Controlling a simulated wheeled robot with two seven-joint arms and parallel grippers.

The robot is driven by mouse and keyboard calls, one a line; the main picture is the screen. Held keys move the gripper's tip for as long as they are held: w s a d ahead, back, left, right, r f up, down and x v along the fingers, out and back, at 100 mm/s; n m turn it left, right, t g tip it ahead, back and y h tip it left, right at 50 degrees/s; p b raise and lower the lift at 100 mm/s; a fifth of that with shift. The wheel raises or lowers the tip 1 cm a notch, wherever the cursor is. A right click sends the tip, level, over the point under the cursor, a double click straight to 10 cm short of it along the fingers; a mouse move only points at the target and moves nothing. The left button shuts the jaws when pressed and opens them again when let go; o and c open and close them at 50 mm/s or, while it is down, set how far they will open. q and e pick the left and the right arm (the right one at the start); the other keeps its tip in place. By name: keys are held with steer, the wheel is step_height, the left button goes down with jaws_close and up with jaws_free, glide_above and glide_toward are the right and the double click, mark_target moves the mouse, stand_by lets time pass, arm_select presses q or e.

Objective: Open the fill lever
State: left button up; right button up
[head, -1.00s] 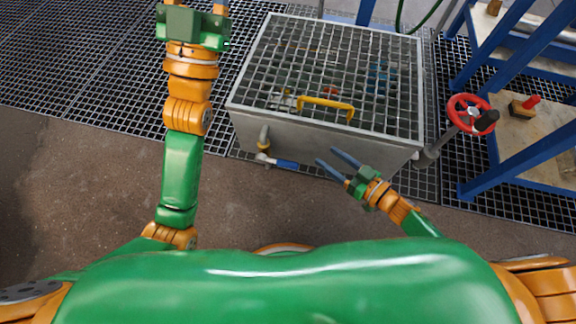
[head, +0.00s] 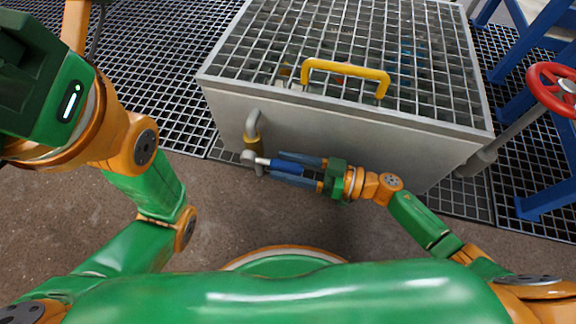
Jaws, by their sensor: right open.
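The fill lever (head: 286,167) has a blue grip and sits on a small pipe valve low at the front left of the grey tank. It points right, roughly level along the tank front. My right gripper (head: 284,167) comes from the right with its two blue-grey fingers apart. One finger lies above the blue grip and one below it, so the lever is between them in the picture. I cannot tell whether either finger touches it. My left arm rises close to the camera at the left; its fingers are not seen.
The grey tank (head: 330,128) has a grating lid with a yellow handle (head: 345,69) above the lever. A red handwheel (head: 562,88) and a blue frame (head: 550,193) stand at the right. Brown floor in front of the tank is clear.

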jaws_close()
stand_by(1.4)
